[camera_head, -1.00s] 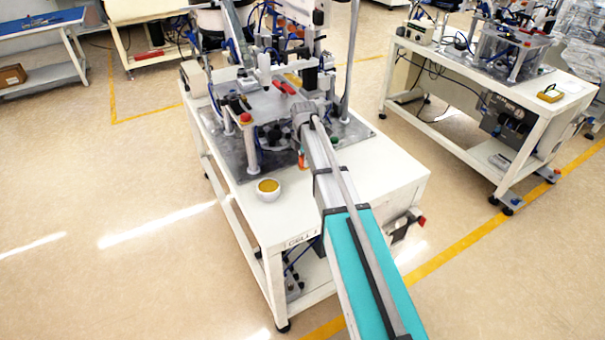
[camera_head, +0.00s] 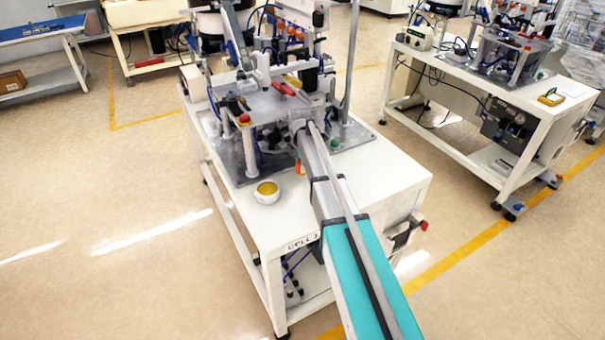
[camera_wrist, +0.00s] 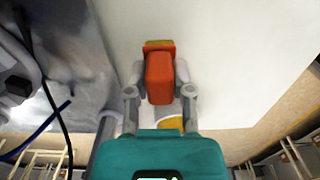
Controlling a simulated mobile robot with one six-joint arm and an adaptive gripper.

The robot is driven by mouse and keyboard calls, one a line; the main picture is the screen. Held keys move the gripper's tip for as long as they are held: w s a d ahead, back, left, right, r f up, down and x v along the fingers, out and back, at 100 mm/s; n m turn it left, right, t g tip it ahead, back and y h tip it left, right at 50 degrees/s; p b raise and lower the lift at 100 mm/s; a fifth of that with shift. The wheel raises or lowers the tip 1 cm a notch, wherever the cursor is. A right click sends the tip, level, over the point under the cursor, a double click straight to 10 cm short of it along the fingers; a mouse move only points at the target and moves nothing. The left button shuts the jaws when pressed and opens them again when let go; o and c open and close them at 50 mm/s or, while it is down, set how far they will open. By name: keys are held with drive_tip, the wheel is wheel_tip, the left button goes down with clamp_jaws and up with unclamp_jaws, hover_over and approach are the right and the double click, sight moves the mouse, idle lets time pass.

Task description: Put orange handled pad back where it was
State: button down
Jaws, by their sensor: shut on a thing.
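The orange handled pad (camera_wrist: 160,78) is between the two grey fingers of my gripper (camera_wrist: 159,80) in the wrist view. Its orange handle points at the camera, and a yellowish pad edge (camera_wrist: 158,44) shows at its far end, over the white table top. In the head view only a small orange piece of it (camera_head: 300,169) shows beside the end of my arm, by the machine's base plate. My arm hides the gripper there. I cannot tell whether the pad touches the table.
A white bowl with yellow contents (camera_head: 267,192) stands left of my arm on the white table (camera_head: 374,181); it is partly hidden in the wrist view. The feeder machine with its grey plate (camera_head: 272,102) stands close behind. The table's right front is clear.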

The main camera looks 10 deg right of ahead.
drive_tip(key=shift+f+b, duration=0.9)
drive_tip(key=shift+f, duration=0.35)
drive_tip(key=shift+f, duration=0.15)
drive_tip(key=c, duration=0.5)
unclamp_jaws()
drive_tip(key=shift+r, duration=0.25)
wheel_tip(320, 180, up, 12)
drive_tip(key=p, duration=1.2)
drive_tip(key=shift+s, duration=0.1)
